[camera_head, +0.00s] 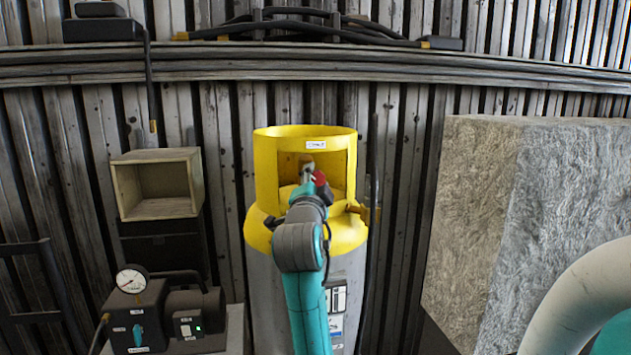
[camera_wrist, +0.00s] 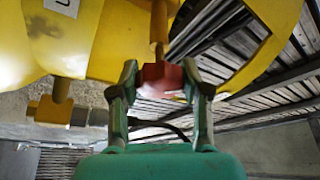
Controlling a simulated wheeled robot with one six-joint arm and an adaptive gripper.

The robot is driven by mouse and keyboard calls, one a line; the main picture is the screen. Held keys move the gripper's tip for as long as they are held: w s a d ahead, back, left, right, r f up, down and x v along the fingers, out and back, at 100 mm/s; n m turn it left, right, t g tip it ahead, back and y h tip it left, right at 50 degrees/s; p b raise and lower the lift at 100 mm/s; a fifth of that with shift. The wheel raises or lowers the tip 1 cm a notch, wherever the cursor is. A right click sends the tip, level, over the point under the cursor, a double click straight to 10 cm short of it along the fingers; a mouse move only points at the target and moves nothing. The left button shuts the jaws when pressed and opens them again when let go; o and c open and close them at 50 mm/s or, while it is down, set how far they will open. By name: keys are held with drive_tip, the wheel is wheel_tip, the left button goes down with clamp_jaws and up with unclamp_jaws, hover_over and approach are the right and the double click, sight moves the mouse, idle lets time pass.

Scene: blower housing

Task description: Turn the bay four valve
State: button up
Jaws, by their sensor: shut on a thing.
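A gas cylinder with a grey body (camera_head: 265,295) and a yellow collar (camera_head: 268,165) stands upright against the wall. A small white label on the collar is too small to read. A red valve handle (camera_head: 320,179) shows inside the collar's opening, partly hidden by my wrist. My gripper (camera_head: 313,184) reaches into that opening. In the wrist view, the red handle (camera_wrist: 160,80) sits on a brass-coloured stem (camera_wrist: 158,28), between the two fingers of my gripper (camera_wrist: 161,76), which is shut on it.
A brass side fitting (camera_wrist: 55,110) juts from the cylinder. An open wooden box (camera_head: 157,208) and a pump with a gauge (camera_head: 132,280) stand left. A large rough grey block (camera_head: 540,200) and a pale curved pipe (camera_head: 585,295) stand right. A shelf (camera_head: 90,72) crosses the wall above.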

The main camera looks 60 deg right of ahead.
drive_tip(key=m+g, duration=0.1)
drive_tip(key=m, duration=0.1)
drive_tip(key=m+y, duration=0.1)
drive_tip(key=m, duration=0.2)
drive_tip(key=shift+r+g, duration=0.1)
drive_tip(key=shift+g, duration=0.3)
drive_tip(key=m+y, duration=0.1)
drive_tip(key=m, duration=0.3)
drive_tip(key=shift+y, duration=0.3)
drive_tip(key=shift+g, duration=0.3)
drive_tip(key=o, duration=1.2)
drive_tip(key=shift+c, duration=0.2)
drive_tip(key=v, duration=1.2)
